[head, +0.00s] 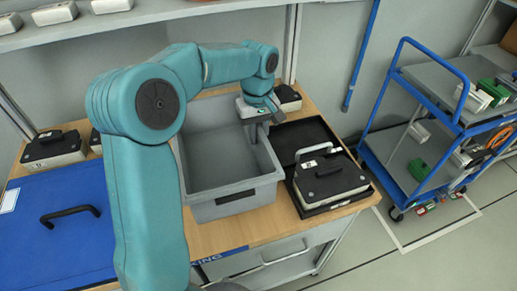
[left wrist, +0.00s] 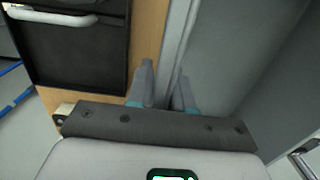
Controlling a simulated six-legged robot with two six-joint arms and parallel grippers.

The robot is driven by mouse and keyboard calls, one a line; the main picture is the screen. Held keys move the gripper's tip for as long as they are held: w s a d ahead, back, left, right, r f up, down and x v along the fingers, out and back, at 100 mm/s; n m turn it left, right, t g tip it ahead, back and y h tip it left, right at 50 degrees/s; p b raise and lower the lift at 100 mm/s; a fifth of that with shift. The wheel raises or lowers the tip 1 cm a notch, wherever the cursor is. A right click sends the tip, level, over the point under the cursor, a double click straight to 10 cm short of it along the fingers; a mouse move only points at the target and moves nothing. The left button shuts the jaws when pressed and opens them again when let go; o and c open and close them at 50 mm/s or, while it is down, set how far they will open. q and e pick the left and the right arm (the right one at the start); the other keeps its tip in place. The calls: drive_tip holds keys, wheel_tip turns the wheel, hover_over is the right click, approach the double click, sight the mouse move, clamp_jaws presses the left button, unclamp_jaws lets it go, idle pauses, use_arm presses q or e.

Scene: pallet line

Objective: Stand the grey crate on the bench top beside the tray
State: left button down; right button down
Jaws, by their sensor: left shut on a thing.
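The grey crate (head: 235,201) is upright and empty at the bench top (head: 262,226), left of the black tray (head: 335,206). I cannot tell whether its base touches the wood. My left gripper (head: 254,130) reaches over the crate and is shut on its right wall. In the left wrist view the fingers (left wrist: 162,92) straddle the crate's rim (left wrist: 172,50), with the tray (left wrist: 85,72) beside it. A black-and-white case (head: 328,180) with a handle lies in the tray. My right gripper is not in view.
A blue lid or case (head: 60,235) with a black handle lies at the left. Smaller black-and-white cases (head: 53,150) stand at the back. A shelf (head: 150,12) hangs above. A blue trolley (head: 425,135) stands on the floor at the right.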

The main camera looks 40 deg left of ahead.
sight(258, 149)
use_arm(q)
wheel_tip(258, 149, down, 6)
drive_tip(key=shift+a+f, duration=0.1)
idle(0.4)
drive_tip(key=c, duration=1)
unclamp_jaws()
drive_tip(key=shift+f, duration=0.1)
